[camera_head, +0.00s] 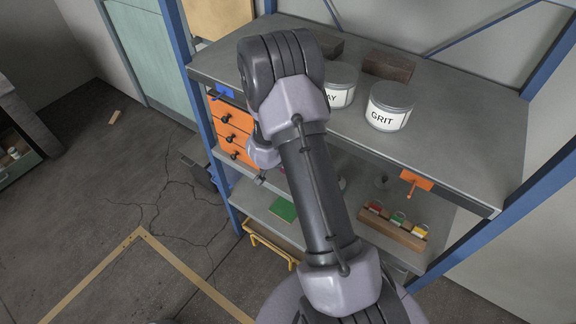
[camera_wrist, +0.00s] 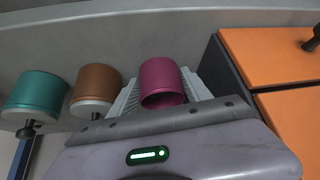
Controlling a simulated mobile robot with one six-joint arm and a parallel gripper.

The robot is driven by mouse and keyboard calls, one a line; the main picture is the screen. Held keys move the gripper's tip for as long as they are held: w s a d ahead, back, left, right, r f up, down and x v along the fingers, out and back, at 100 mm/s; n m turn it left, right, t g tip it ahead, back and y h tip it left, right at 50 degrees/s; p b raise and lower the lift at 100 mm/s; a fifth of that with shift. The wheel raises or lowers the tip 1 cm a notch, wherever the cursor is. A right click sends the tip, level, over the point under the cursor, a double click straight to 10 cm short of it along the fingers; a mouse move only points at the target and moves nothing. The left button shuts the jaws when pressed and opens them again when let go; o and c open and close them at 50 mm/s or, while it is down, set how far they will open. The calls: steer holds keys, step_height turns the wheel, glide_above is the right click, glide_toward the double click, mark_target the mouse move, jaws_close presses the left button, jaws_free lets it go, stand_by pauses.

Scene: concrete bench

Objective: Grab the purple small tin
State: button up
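The purple small tin (camera_wrist: 163,82) is a magenta cylinder in the wrist view, its darker round end towards me. My gripper (camera_wrist: 160,88) has one pale ribbed finger on each side of it. The fingertips lie close along the tin's sides; whether they press on it or leave a thin gap I cannot tell. In the head view my arm hides the gripper and nearly all of the tin.
A brown tin (camera_wrist: 96,88) and a teal tin (camera_wrist: 38,92) stand in a row beside the purple one. Orange drawers (camera_wrist: 270,58) are close on the other side. The bench top (camera_head: 455,105) overhead carries a GRIT can (camera_head: 390,106).

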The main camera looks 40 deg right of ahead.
steer(key=c, duration=1)
steer(key=shift+c, duration=0.2)
steer(key=shift+r, duration=0.1)
